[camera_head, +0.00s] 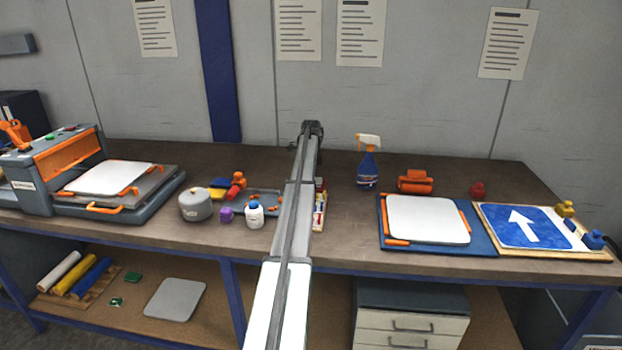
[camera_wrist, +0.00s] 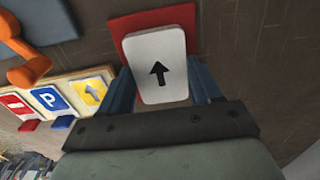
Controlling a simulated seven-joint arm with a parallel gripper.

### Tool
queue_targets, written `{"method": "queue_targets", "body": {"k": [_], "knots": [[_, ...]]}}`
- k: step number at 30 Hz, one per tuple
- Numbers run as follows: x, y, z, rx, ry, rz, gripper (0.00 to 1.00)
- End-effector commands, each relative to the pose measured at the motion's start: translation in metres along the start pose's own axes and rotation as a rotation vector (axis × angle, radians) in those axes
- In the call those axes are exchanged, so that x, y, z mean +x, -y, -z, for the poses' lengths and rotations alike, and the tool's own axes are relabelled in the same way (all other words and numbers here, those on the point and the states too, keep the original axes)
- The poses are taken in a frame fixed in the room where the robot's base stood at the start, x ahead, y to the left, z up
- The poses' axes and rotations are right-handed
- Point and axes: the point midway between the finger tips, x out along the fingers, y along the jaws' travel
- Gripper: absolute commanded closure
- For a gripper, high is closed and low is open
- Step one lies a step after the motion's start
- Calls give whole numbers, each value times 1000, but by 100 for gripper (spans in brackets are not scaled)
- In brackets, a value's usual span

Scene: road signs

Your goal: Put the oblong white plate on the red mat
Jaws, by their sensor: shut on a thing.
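The oblong white plate (camera_wrist: 172,48), with rounded corners and a black arrow, is in the wrist view. My gripper (camera_wrist: 160,85) is shut on it, with a blue finger at each side of its near part. The red mat (camera_wrist: 128,26) lies beyond and partly under the plate in that view, showing at its left and far edges. I cannot tell whether the plate touches the mat. In the head view my arm hides the gripper, the held plate and the mat.
A wooden board with small signs (camera_wrist: 54,98) lies left of the gripper in the wrist view. The head view shows a spray bottle (camera_head: 367,168), a grey pot (camera_head: 195,205), a white bottle (camera_head: 254,216), a blue arrow sign (camera_head: 510,233) and a press (camera_head: 60,160).

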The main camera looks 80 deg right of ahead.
Motion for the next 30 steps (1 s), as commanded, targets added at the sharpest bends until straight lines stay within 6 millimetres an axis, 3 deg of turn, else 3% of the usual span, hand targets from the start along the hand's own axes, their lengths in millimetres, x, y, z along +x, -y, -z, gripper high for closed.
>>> {"method": "queue_targets", "body": {"k": [12, 13, 18, 21, 30], "knots": [[5, 0, 0, 0, 0, 0, 67], [5, 0, 0, 0, 0, 0, 35], [5, 0, 0, 0, 0, 0, 19], [5, 0, 0, 0, 0, 0, 11], [1, 0, 0, 0, 0, 1, 11]]}}
